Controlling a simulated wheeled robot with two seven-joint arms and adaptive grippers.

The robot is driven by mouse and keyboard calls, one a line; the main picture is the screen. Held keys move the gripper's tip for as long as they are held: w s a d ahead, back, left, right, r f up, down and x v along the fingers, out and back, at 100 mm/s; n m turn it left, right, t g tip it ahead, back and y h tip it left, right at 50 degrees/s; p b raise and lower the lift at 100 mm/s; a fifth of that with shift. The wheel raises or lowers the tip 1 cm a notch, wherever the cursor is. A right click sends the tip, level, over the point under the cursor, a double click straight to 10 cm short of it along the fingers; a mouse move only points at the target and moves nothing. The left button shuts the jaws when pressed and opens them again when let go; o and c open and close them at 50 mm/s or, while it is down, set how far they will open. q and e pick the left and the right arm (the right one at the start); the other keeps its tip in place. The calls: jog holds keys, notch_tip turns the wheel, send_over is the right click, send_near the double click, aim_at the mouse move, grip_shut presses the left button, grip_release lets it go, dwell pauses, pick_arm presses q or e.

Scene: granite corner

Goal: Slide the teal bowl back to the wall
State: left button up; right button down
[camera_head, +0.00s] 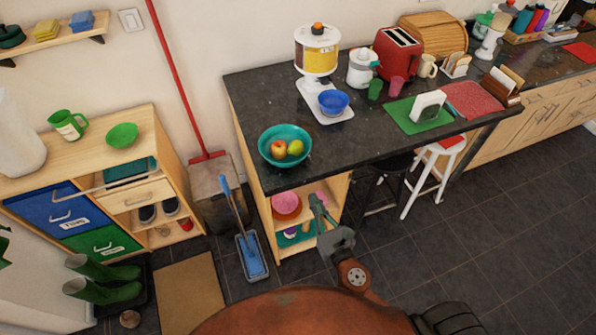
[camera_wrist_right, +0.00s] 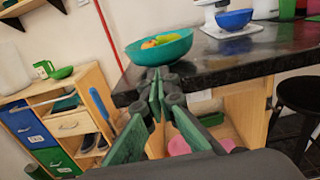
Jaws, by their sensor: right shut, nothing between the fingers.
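The teal bowl (camera_head: 285,157) stands upright near the front left corner of the dark countertop (camera_head: 225,138), with several pieces of fruit in it. The wall (camera_head: 240,35) is behind the counter, well apart from the bowl. My right gripper (camera_head: 316,203) is shut and empty, in front of the counter and below its top, apart from the bowl. In the right wrist view the teal bowl (camera_wrist_right: 160,50) sits on the counter just beyond the shut fingertips (camera_wrist_right: 157,76). My left gripper does not show in either view.
A cereal dispenser (camera_head: 317,50) with a blue bowl (camera_head: 333,102) stands behind and right of the teal bowl. A green cup (camera_head: 375,90) and a green mat (camera_head: 410,127) are farther right. The counter's left strip behind the bowl looks clear. Stools (camera_head: 432,165) stand in front.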

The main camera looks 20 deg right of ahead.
aim_at(295, 164)
jog(key=w, duration=1.3)
jog(key=shift+a+p, duration=0.3)
